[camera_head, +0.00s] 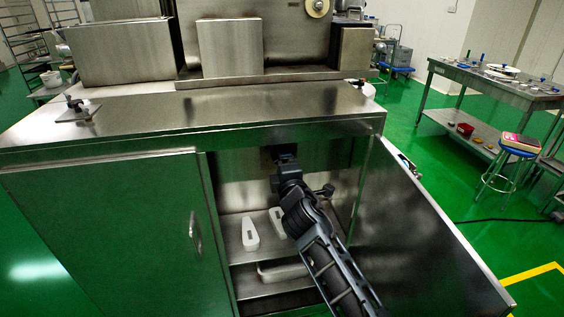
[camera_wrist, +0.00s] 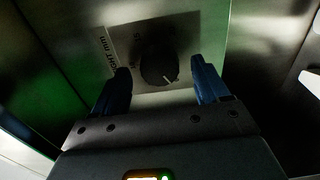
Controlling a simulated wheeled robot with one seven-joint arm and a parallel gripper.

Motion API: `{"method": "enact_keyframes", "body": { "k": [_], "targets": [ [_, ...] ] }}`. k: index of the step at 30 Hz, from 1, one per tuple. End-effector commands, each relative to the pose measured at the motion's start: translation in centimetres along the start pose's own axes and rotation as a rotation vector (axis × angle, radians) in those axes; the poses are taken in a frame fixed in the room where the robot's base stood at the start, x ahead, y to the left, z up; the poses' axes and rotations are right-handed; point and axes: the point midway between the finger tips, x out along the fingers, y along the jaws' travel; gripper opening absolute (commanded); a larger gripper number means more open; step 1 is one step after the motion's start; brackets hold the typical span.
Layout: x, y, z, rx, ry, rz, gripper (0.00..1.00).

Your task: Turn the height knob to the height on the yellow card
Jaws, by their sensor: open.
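The height knob (camera_wrist: 159,66) is a dark round dial with a pale pointer line, set on a light scale plate (camera_wrist: 122,42) on a metal wall. The pointer aims toward the lower right in the wrist view. Part of the lettering on the plate reads "GHT mm"; the scale numbers are too dim to read surely. My gripper (camera_wrist: 163,88) is open, its two blue fingers at either side of the knob, apart from it in the picture. In the head view my gripper (camera_head: 284,156) reaches into the open cabinet and hides the knob. I cannot make out a yellow card.
The cabinet's right door (camera_head: 432,222) stands open beside my arm; the left door (camera_head: 120,235) is shut. White objects (camera_head: 250,234) lie on the inner shelf below my gripper. The steel worktop (camera_head: 230,105) overhangs the opening. A stool and table stand right.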

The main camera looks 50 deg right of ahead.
Motion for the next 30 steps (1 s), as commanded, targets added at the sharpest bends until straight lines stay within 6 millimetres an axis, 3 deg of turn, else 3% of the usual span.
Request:
{"method": "enact_keyframes", "body": {
  "k": [6, 12, 30],
  "targets": [
    [-3.7, -0.3, 0.0, -0.001, 0.001, -0.001, 0.75],
    [-6.1, -0.2, -0.1, 0.000, 0.002, -0.001, 0.75],
    [-6.7, 0.0, -0.1, 0.000, 0.001, -0.001, 0.75]
  ]
}}
